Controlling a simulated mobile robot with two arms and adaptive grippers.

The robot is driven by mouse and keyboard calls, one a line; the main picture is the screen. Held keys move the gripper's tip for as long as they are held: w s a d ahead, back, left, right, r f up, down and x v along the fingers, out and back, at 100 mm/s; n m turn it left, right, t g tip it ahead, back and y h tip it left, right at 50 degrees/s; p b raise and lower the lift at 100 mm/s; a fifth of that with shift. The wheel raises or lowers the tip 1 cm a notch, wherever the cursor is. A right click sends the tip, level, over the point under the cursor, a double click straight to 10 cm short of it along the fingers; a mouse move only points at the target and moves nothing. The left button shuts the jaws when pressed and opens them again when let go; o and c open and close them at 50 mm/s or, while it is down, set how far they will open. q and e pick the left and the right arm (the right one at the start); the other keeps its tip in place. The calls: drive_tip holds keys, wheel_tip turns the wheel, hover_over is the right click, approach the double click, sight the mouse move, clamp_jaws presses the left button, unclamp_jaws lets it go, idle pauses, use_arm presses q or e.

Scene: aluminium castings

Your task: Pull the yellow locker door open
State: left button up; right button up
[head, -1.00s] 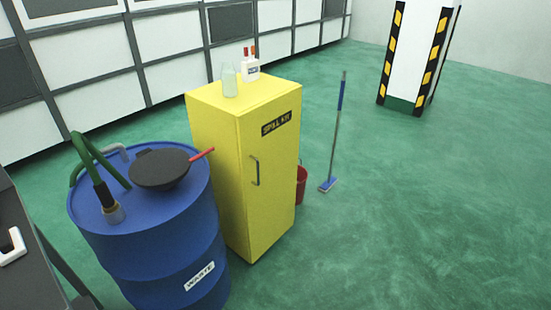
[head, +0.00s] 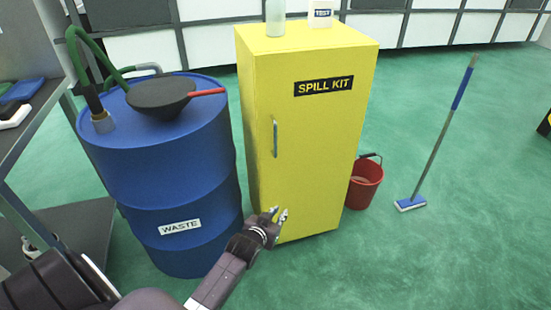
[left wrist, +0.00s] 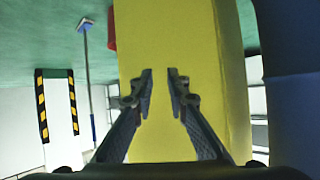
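The yellow locker (head: 312,130) stands upright in the middle of the head view, with a black SPILL KIT label on its door. The door is shut. Its grey vertical handle (head: 275,138) is on the left side of the door. My left gripper (head: 274,214) is in front of the lower part of the locker, below the handle, with its fingers apart and nothing between them. In the left wrist view the yellow surface (left wrist: 165,50) fills the middle, seen behind the two spread fingertips (left wrist: 159,90). My right gripper is not in view.
A blue WASTE drum (head: 165,180) with a black funnel (head: 160,92) stands close on the locker's left. A red bucket (head: 364,185) and a blue mop (head: 440,135) are on its right. A bottle (head: 275,18) and a white container (head: 320,18) stand on top. The green floor in front is clear.

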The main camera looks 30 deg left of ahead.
use_arm(q)
drive_tip(key=w+a+r+t+y+b, duration=0.1)
drive_tip(key=w+a+r+t+b, duration=0.25)
drive_tip(key=r, duration=0.55)
drive_tip(key=n+t+y+b, duration=0.2)
drive_tip(key=b, duration=0.2)
approach(275, 141)
drive_tip(key=x, duration=0.3)
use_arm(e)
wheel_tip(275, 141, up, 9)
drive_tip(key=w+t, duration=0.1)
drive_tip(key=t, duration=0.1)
use_arm(q)
drive_tip(key=b+x, duration=0.1)
drive_tip(key=x, duration=0.5)
drive_tip(key=shift+w+a+r, duration=0.1)
drive_tip(key=shift+w+a, duration=0.05)
drive_tip(key=shift+w, duration=0.2)
drive_tip(key=shift+w+a+b, duration=0.1)
drive_tip(key=shift+w+b, duration=0.2)
drive_tip(key=shift+w, duration=0.1)
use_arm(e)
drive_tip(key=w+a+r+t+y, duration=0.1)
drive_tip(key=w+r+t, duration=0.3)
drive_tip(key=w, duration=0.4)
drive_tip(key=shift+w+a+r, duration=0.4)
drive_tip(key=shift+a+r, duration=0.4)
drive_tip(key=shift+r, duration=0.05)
use_arm(q)
clamp_jaws()
